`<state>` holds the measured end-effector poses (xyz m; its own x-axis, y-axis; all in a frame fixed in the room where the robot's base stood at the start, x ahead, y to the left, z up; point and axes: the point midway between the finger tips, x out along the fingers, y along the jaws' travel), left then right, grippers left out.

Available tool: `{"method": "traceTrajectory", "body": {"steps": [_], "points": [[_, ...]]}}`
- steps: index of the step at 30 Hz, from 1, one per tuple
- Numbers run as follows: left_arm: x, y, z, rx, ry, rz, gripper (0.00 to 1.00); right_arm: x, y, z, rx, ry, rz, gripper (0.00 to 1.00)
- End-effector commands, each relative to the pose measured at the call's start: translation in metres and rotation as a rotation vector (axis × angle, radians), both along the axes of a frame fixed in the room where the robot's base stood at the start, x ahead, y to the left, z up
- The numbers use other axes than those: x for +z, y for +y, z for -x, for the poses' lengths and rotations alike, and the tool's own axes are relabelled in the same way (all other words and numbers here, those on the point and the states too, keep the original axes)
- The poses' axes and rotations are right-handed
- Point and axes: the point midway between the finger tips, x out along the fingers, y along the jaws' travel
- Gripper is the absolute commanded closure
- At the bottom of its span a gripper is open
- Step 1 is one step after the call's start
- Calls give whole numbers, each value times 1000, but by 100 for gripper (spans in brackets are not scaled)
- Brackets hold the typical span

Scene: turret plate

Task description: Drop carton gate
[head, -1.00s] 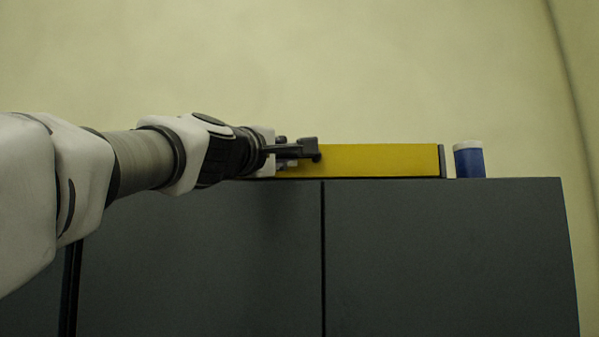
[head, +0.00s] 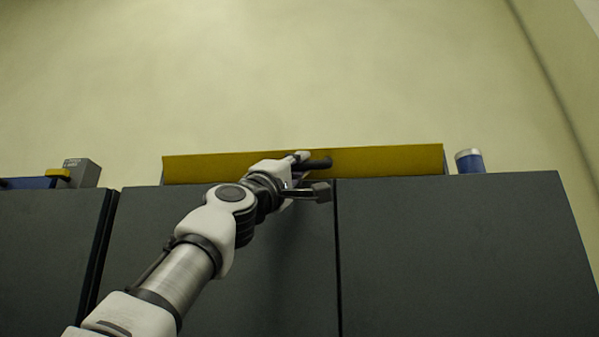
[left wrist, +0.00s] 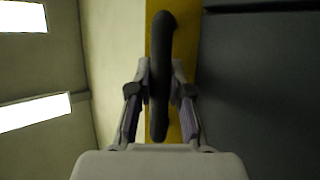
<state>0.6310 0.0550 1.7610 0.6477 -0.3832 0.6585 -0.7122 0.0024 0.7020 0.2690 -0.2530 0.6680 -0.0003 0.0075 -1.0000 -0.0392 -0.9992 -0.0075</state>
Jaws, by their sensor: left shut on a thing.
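A long yellow gate panel (head: 400,160) runs along the top front edge of the dark grey cabinet (head: 440,250). A dark bar handle (head: 318,164) stands out from its face. My left gripper (head: 308,176) is in front of the panel near its middle, shut on the handle. In the left wrist view the black handle (left wrist: 160,75) lies between the two fingers (left wrist: 161,95), with the yellow panel (left wrist: 188,120) behind it. My fingers hide part of the handle. My right gripper is in neither view.
A blue can with a pale top (head: 469,161) stands on the cabinet just right of the panel. A grey box (head: 84,173) and a blue and yellow item (head: 57,178) sit on the left cabinet top. The space above is clear.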

Motion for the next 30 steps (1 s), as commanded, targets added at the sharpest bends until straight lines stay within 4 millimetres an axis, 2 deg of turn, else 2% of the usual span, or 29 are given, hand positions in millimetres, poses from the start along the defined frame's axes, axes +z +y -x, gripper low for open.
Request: {"method": "traceTrajectory", "body": {"steps": [13,14,15,30], "points": [[-1,1,0,1,-12,0,100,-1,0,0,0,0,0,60],[-1,1,0,1,-12,0,71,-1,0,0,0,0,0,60],[-1,1,0,1,-12,0,57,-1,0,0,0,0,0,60],[0,0,0,1,-6,-1,56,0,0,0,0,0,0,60]]}}
